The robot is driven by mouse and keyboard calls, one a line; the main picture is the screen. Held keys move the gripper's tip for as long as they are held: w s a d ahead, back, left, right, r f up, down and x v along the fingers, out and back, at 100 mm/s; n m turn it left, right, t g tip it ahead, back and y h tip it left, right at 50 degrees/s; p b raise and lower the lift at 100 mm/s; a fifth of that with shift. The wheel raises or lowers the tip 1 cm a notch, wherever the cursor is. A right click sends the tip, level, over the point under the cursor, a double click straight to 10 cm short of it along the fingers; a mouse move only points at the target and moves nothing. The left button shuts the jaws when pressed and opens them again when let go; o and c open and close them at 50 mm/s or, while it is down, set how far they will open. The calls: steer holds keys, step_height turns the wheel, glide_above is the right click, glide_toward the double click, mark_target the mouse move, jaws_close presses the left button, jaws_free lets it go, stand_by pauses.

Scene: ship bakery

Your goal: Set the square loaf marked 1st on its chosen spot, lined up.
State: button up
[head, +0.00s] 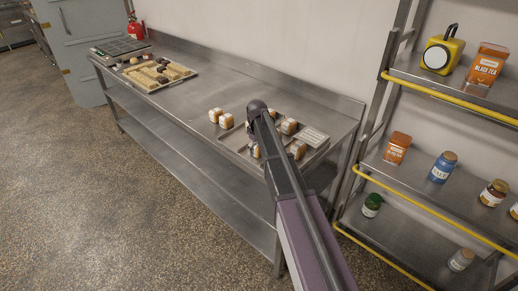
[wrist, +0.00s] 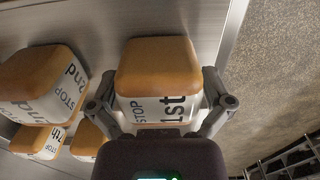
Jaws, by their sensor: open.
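The square loaf marked 1st (wrist: 158,68) has a golden-brown top and a white band with "1st" and "STOP" printed on it. In the wrist view it sits between the fingers of my gripper (wrist: 158,92). The fingers are open, one on each side of the loaf; I cannot tell whether they touch it. In the head view my gripper is mostly hidden behind my arm, over the right part of the steel table (head: 185,103). I cannot tell which loaf there is the 1st. The chosen spot cannot be made out.
A loaf marked 2nd (wrist: 38,78) and one marked 7th (wrist: 38,140) lie close on the left in the wrist view. Two loaves (head: 220,117) stand left of my arm. A pale slatted item (head: 313,137) lies near the right end. A filled tray (head: 160,72) is farther left.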

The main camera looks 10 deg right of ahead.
steer(key=shift+r, duration=0.15)
step_height(320, 180, up, 12)
steer(key=p, duration=1.2)
stand_by(0.6)
steer(key=shift+s, duration=0.25)
steer(key=s+m, duration=0.7)
steer(key=s, duration=2.1)
steer(key=shift+s+d, duration=0.35)
steer(key=shift+s, duration=0.05)
